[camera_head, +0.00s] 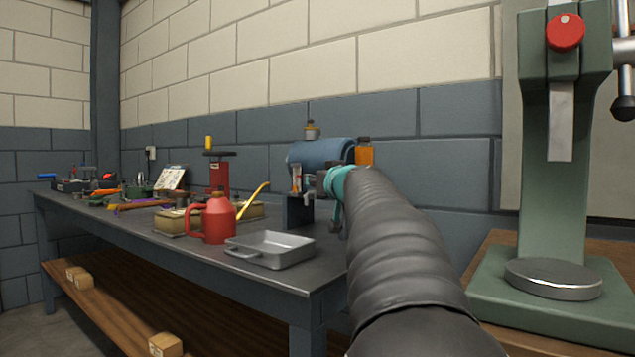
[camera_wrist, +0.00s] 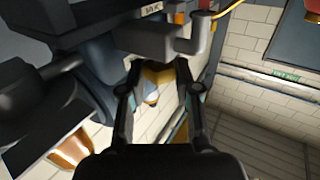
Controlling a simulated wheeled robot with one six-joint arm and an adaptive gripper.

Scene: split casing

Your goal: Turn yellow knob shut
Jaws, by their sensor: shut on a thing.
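The yellow knob (camera_wrist: 154,76) shows in the wrist view between the two fingers of my gripper (camera_wrist: 163,82), which is shut on it. The finger bodies and a grey fitting above cover part of the knob, and its exact turn angle cannot be told. In the head view a blue tank (camera_head: 318,152) stands on a dark stand at the right end of the bench. My arm reaches to the front of the tank, and the arm and fittings hide the knob there.
An orange jar (camera_head: 363,152) stands beside the tank. A grey tray (camera_head: 272,249) and a red jug (camera_head: 218,219) sit on the bench (camera_head: 190,262) to the left. A green press (camera_head: 553,190) stands at the right. Dark fittings crowd the wrist view's upper left.

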